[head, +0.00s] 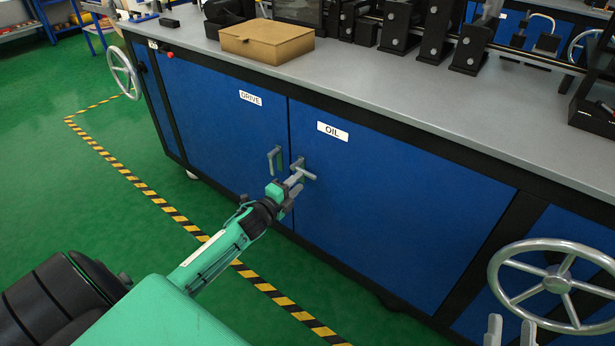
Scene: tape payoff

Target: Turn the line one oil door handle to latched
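The blue oil door (395,200) carries a white OIL label (332,131). Its grey handle (307,174) is near the door's left edge and looks roughly level, sloping slightly down to the right. My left gripper (296,177) is right at this handle, with its fingers overlapping the handle in the head view. The fingertips are small and partly merge with the handle, so I cannot tell whether they are closed on it. My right gripper (510,331) shows only its two fingertips at the bottom edge, apart with nothing seen between them.
The drive door (215,125), with an upright grey handle (274,159), is to the left. A handwheel (556,284) stands out at the lower right, behind my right fingertips. A cardboard box (267,41) sits on the grey bench top. Green floor with striped tape lies in front.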

